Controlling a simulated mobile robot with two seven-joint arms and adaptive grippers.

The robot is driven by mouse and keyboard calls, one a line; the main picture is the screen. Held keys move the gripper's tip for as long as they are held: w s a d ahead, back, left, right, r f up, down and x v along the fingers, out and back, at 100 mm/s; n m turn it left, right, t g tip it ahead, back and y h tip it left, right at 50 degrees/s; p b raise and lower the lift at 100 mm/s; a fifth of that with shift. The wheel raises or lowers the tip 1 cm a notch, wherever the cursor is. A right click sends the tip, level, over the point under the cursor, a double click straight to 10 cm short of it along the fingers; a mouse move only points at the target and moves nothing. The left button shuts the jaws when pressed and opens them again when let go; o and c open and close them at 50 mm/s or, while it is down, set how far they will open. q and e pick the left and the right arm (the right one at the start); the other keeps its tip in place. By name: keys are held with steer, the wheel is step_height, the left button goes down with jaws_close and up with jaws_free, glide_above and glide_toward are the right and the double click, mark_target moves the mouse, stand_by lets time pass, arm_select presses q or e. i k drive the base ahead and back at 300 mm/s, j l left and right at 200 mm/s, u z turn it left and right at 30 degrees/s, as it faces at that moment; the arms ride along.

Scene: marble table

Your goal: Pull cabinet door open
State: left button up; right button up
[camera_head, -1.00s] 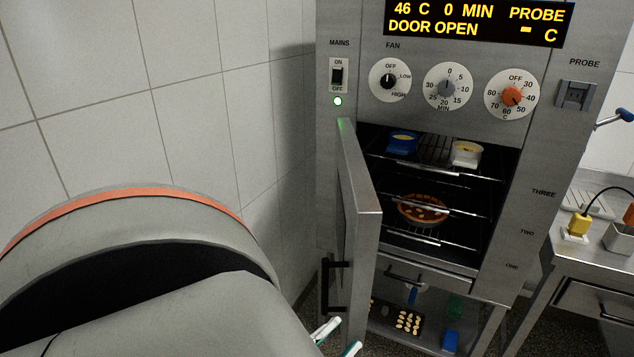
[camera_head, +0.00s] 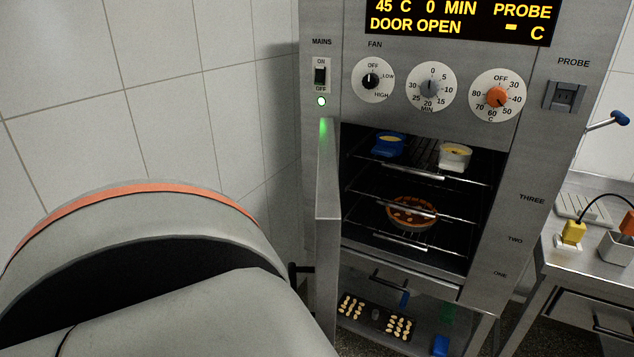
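The steel cabinet door (camera_head: 328,230) stands open on the left side of the oven cabinet (camera_head: 415,95) and shows nearly edge-on. Its dark handle (camera_head: 301,272) sticks out to the left, partly hidden by my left arm. My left arm fills the lower left of the view, but its gripper's fingers do not show. My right gripper is not in view. The display (camera_head: 455,20) reads "DOOR OPEN" and 45 C.
Inside, racks hold a blue dish (camera_head: 389,144), a white dish (camera_head: 456,157) and a pie (camera_head: 411,212). A tray of pale pieces (camera_head: 376,316) lies below. A steel table (camera_head: 595,262) stands at right; a tiled wall (camera_head: 150,110) at left.

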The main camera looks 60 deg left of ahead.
mark_target(328, 215)
steer(key=i+l+u, duration=0.1)
steer(key=u, duration=0.85)
steer(key=i+l, duration=0.05)
